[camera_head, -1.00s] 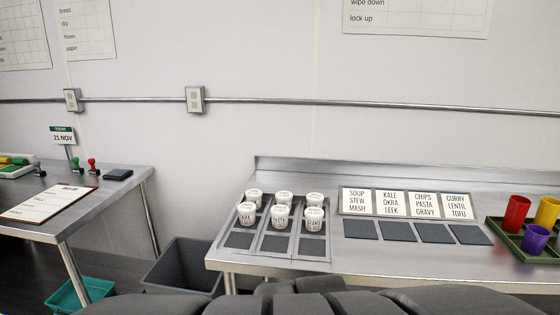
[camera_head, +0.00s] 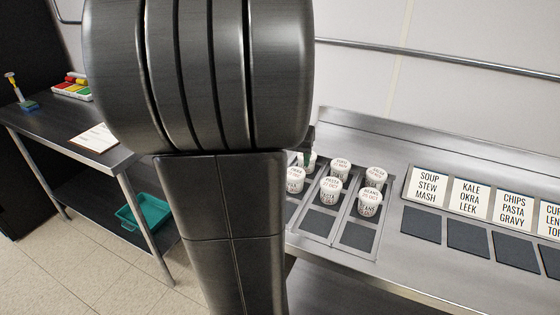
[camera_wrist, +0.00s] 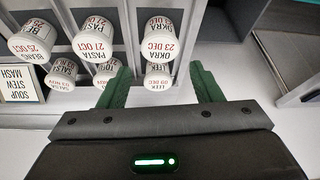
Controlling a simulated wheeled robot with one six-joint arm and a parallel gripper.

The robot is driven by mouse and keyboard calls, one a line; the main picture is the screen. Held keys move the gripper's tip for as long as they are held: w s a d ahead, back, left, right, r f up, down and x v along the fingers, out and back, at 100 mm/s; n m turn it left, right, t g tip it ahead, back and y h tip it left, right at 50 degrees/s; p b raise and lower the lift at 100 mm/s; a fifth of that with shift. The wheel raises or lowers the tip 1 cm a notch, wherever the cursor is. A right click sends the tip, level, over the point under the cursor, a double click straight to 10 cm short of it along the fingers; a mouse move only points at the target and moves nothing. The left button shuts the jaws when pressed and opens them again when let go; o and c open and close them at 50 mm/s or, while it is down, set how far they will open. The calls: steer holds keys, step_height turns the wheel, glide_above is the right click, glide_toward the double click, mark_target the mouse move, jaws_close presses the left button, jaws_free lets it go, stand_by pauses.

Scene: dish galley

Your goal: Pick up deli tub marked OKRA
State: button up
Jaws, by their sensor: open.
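The deli tub marked OKRA (camera_wrist: 160,40), white with a 23 DEC date, shows upside down at the top middle of the wrist view. In the head view it is the left front tub (camera_head: 295,180), partly covered by my arm. A tub marked LEEK (camera_wrist: 158,74) stands in the same column of the rack, behind the OKRA tub. My gripper (camera_wrist: 161,78) is open, its two green fingers wide apart. In the wrist view the fingers appear on either side of the LEEK tub. I cannot tell their height over it. The OKRA tub shows just beyond the fingertips.
Tubs marked PASTA (camera_wrist: 96,38) and BEANS (camera_wrist: 34,40) stand in the neighbouring columns, with more tubs behind them. Label cards (camera_head: 470,200) and dark pads (camera_head: 421,224) lie to the right on the steel counter. A side table (camera_head: 60,135) stands at the left.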

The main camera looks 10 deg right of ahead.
steer(key=x, duration=0.7)
steer(key=shift+s, duration=0.1)
steer(key=shift+w+x, duration=0.15)
steer(key=shift+x, duration=1.25)
steer(key=shift+w+x, duration=0.15)
steer(key=shift+x, duration=1.2)
steer(key=shift+d+r, duration=0.1)
steer(key=shift+r, duration=0.1)
steer(key=c, duration=0.7)
